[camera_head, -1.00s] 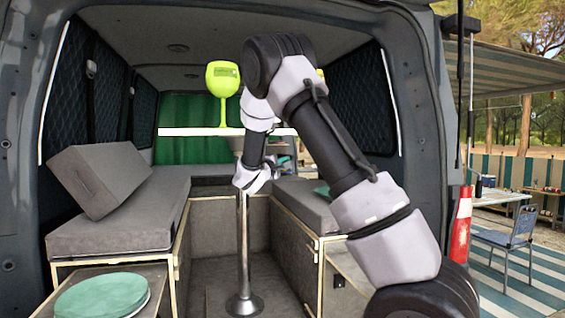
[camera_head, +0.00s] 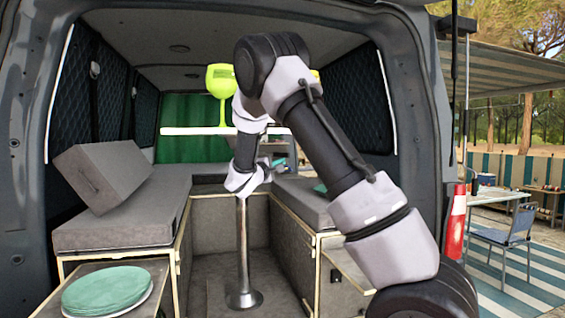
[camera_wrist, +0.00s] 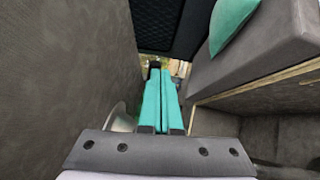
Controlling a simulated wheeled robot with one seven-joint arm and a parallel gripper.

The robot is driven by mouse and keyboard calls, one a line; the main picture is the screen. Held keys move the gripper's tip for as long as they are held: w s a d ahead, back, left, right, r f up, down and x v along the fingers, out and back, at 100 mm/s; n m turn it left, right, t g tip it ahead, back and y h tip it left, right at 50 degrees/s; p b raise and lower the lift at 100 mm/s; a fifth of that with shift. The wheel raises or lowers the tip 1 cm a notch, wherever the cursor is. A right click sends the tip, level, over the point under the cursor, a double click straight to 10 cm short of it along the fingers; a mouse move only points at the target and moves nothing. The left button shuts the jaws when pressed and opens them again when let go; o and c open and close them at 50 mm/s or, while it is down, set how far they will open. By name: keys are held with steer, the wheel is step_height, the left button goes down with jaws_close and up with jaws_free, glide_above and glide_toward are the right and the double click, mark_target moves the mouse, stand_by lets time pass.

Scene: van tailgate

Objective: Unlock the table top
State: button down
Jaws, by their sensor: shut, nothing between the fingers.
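The table top (camera_head: 190,131) is a thin white slab seen edge-on inside the van, on a silver pole (camera_head: 242,260) with a round floor base. A lime-green wine glass (camera_head: 220,82) stands upright on it. My arm's wrist is in front of the upper pole, just below the slab, and hides the joint between them. My gripper's teal fingers (camera_wrist: 163,100) show in the wrist view, together and empty. A silvery curved part (camera_wrist: 120,118) lies just left of them, partly hidden. I see no lock or lever clearly.
Grey benches (camera_head: 130,215) flank the central aisle, with a loose grey cushion (camera_head: 100,175) on the left one. Teal plates (camera_head: 108,290) sit at the front left. In the wrist view a bench with a teal pillow (camera_wrist: 232,22) is at right and a grey surface (camera_wrist: 60,80) fills the left.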

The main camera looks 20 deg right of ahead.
steer(key=s+f, duration=0.1)
steer(key=s, duration=0.7)
steer(key=shift+s+a, duration=0.15)
steer(key=shift+a, duration=0.3)
steer(key=s+d+m+g, duration=0.5)
steer(key=s+d+g, duration=0.2)
steer(key=s+d, duration=0.15)
steer(key=s+d+f+m+g+y, duration=0.2)
steer(key=s+y, duration=0.1)
steer(key=s, duration=0.3)
steer(key=s+d+f+m+g+y, duration=0.2)
steer(key=s+m, duration=0.1)
steer(key=s, duration=0.3)
steer(key=s+a+r+m+t+y, duration=0.2)
steer(key=s+a+r+y, duration=0.1)
steer(key=s+a+y, duration=0.2)
steer(key=s+a+r+m+t+y, duration=0.2)
steer(key=s+a+y, duration=0.3)
steer(key=s+a, duration=0.3)
steer(key=shift+s+a+r+m+y, duration=0.15)
steer(key=shift+a+r+m+y, duration=0.3)
steer(key=shift+a, duration=0.4)
